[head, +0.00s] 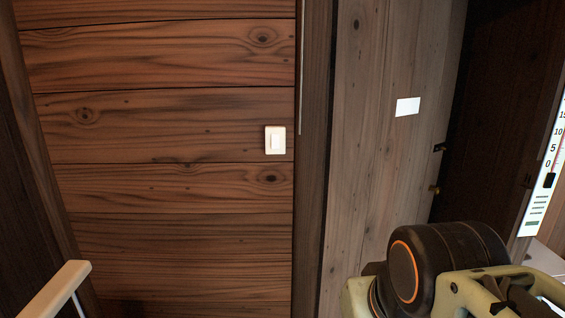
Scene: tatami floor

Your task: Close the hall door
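A tall pale grey-brown wooden panel (375,160) with a small white card stands right of the dark upright post. Beside it on the right is a dark wooden panel (490,120), with small dark and brass fittings along the border between the two. I cannot tell for certain which of these is the hall door, or how far it stands open. My arm shows at the lower right, in front of the lower part of these panels. My gripper is not in the picture.
A reddish plank wall with a white switch (275,140) fills the left and middle. A pale bar (55,290) juts in at the lower left. A white panel with a number scale (543,180) stands at the right edge. The floor is hardly visible.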

